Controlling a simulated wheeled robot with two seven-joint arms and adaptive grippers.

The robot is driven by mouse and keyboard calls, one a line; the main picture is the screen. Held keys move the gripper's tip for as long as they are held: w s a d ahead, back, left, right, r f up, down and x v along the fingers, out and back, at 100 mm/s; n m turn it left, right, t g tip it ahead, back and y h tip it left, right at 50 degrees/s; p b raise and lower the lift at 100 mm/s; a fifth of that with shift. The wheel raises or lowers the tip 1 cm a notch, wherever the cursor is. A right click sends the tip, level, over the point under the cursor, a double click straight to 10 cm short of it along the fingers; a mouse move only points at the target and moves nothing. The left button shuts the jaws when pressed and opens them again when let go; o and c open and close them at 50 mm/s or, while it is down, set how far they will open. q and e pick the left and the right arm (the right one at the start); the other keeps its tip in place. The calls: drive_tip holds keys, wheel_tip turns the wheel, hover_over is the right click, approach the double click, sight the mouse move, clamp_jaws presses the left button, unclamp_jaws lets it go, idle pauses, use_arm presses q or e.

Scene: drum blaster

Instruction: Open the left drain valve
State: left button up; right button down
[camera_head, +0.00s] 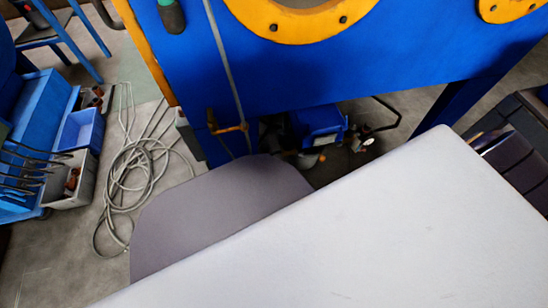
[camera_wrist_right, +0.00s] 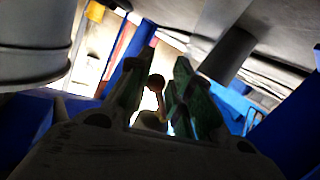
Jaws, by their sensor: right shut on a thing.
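In the right wrist view my right gripper (camera_wrist_right: 160,92) points in beneath a dark grey surface, its two green-padded fingers on either side of a small brownish round-ended handle (camera_wrist_right: 157,82). It is shut on this handle, which looks like a drain valve's lever; the contact itself is dark and hard to see. I cannot tell from this view whether the valve is turned. In the head view my right gripper is hidden, and my left gripper is not in view. Under the blue cabinet (camera_head: 300,75), dark valve-like fittings (camera_head: 310,157) show partly.
A brass-coloured pipe fitting (camera_head: 228,127) is on the cabinet's lower left. A coiled grey hose (camera_head: 135,170) lies on the floor at left, near blue and grey bins (camera_head: 80,130). In the right wrist view a large grey cylinder (camera_wrist_right: 35,40) is at upper left, and blue supports stand close by.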

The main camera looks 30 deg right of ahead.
drive_tip(key=shift+d+r, duration=0.1)
drive_tip(key=c, duration=1.2)
unclamp_jaws()
drive_tip(key=shift+c, duration=0.2)
drive_tip(key=shift+d+n, duration=0.1)
drive_tip(key=shift+n, duration=0.2)
drive_tip(key=shift+s+d+r+n+g+h, duration=0.1)
drive_tip(key=shift+d+r+n+g+h, duration=0.1)
drive_tip(key=shift+r+n+g+h, duration=0.3)
drive_tip(key=shift+n, duration=0.4)
drive_tip(key=shift+d+r+n+p, duration=0.15)
drive_tip(key=shift+r+n+p, duration=0.05)
drive_tip(key=shift+n+p, duration=0.25)
